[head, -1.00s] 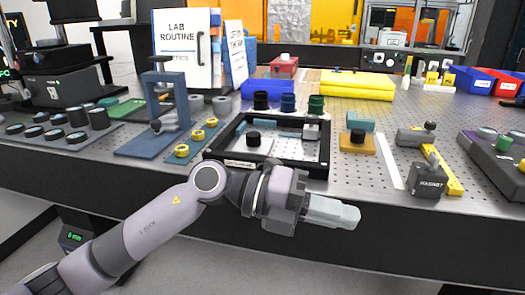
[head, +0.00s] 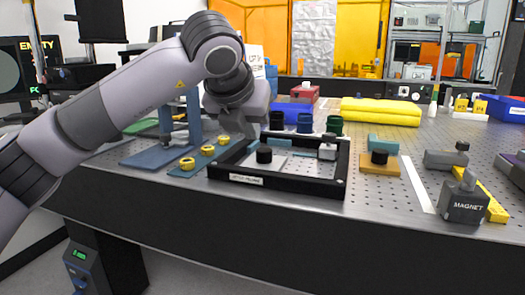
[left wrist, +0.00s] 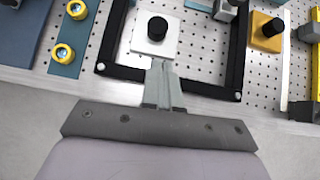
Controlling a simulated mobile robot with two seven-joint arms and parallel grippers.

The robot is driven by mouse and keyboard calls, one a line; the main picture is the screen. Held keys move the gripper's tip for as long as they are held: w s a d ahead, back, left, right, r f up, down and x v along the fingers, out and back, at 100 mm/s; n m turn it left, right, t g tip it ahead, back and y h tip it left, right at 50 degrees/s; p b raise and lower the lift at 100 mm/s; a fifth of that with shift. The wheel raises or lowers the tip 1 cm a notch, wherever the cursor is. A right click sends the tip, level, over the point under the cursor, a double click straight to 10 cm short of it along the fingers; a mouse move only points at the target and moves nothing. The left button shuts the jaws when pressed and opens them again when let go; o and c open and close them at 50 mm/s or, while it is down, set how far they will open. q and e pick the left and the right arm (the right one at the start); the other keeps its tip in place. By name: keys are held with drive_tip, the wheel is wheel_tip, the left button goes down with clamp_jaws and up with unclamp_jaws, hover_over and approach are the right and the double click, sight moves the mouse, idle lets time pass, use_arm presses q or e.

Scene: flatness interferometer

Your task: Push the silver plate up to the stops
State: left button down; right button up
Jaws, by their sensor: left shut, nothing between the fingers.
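The silver plate (left wrist: 136,43) is a pale square with a black knob (left wrist: 157,28) on top. It lies inside a black frame (left wrist: 237,50). In the head view the knob (head: 264,154) shows near the frame's left side, with the plate partly hidden. My left gripper (left wrist: 161,66) is shut and empty, its fingertips at the plate's near edge in the wrist view. I cannot tell whether they touch it. In the head view the gripper (head: 262,128) hangs over the frame's left part, tips unclear. I cannot make out the stops surely. My right gripper is not in view.
A grey block with a knob (head: 328,148) stands at the frame's right side. Yellow rings (head: 207,150) on a blue strip lie left of the frame. A yellow base with a black knob (head: 379,160) and a magnet block (head: 464,203) stand to the right.

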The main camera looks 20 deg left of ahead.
sight(266, 159)
use_arm(q)
drive_tip(key=x, duration=0.9)
drive_tip(key=shift+w+f, duration=0.2)
drive_tip(key=shift+f, duration=0.1)
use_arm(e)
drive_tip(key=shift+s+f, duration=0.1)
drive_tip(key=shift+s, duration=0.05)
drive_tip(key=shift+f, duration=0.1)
